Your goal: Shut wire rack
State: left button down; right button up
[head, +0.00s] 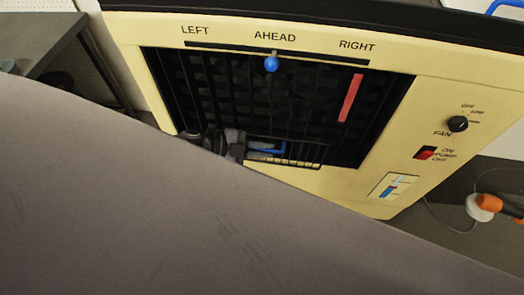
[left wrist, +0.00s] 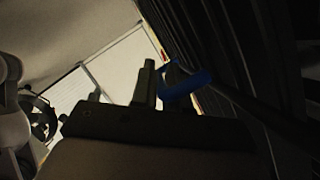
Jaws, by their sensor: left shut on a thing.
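The wire rack (head: 285,160) is a dark slatted piece at the bottom of the black louvred front of a cream cooler. It has a blue handle (head: 268,149). My left gripper (head: 237,146) is at the rack's left end, partly hidden behind a large grey shape, and is shut on the blue handle. In the left wrist view the fingers (left wrist: 160,82) are at the blue handle (left wrist: 188,88), with the dark louvres beside it. How far the rack stands out from the front is hard to tell. My right gripper is not in view.
The cooler (head: 405,135) carries a blue slider knob (head: 271,64), a red strip (head: 351,98), a fan dial (head: 458,124) and a red pump switch (head: 425,153). An orange-handled tool (head: 495,207) is at the right. A grey bench (head: 35,40) stands at upper left.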

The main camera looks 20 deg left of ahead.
pick_arm(q)
jog(key=shift+w+a, duration=0.15)
jog(key=c, duration=1.5)
grip_release()
jog(key=v, duration=0.7)
jog(key=s+d+r+n+t+y+p, duration=0.3)
jog(key=d+n+t+y, duration=0.15)
jog(key=d+n, duration=0.4)
jog(key=s+a+n+y, duration=0.1)
jog(key=s+n+y, duration=0.1)
jog(key=s+n, duration=0.1)
jog(key=s+a+n+g+y+p, duration=0.1)
jog(key=s+n+y, duration=0.1)
jog(key=s+n, duration=0.1)
jog(key=s+a+n+y+p, duration=0.1)
jog(key=s+a+n+y, duration=0.1)
jog(key=s+n, duration=0.1)
jog(key=shift+s+r+n+g, duration=0.25)
jog(key=shift+s, duration=0.1)
